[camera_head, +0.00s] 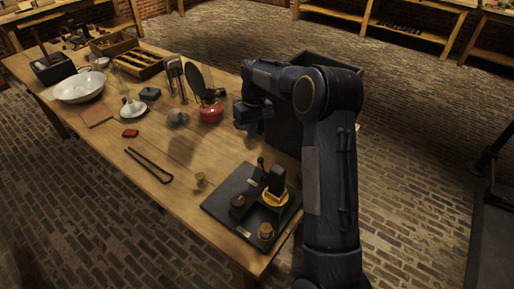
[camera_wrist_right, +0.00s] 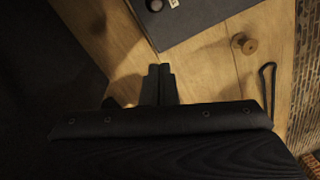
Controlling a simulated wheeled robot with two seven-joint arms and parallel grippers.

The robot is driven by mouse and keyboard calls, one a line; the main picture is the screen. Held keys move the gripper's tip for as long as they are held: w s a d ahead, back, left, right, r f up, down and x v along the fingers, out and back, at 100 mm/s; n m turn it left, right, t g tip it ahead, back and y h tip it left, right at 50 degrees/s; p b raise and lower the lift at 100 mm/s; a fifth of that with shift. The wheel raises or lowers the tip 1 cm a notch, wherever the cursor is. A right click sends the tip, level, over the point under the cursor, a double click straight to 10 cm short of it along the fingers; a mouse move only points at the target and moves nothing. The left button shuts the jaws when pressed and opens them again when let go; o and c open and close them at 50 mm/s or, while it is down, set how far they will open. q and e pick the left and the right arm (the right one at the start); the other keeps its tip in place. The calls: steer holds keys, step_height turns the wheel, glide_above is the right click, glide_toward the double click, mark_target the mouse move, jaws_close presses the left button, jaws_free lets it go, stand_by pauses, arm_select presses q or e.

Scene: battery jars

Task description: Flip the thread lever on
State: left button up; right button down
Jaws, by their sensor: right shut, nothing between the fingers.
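A dark board (camera_head: 222,208) lies at the near right end of the wooden table. It carries a device with a black upright block and a brass base (camera_head: 276,197). A thin dark lever (camera_head: 261,163) stands up at the device's back left; I cannot tell whether it is the thread lever or which way it is set. My right gripper (camera_head: 246,127) hangs beyond the board, apart from the device. In the right wrist view its fingers (camera_wrist_right: 158,72) are shut and empty, with the board (camera_wrist_right: 215,22) ahead of them. My left gripper is out of view.
A wooden spool or cork (camera_head: 201,180) stands left of the board, and a black tong-like tool (camera_head: 149,166) lies farther left. A red pot (camera_head: 211,113), glassware and a white bowl (camera_head: 80,87) stand farther back. A dark bin (camera_head: 284,132) is behind my right arm.

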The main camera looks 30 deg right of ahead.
steer(key=s+f, duration=0.2)
steer(key=s+f+p, duration=0.1)
steer(key=s+f, duration=0.1)
steer(key=shift+a, duration=0.2)
stand_by(0.3)
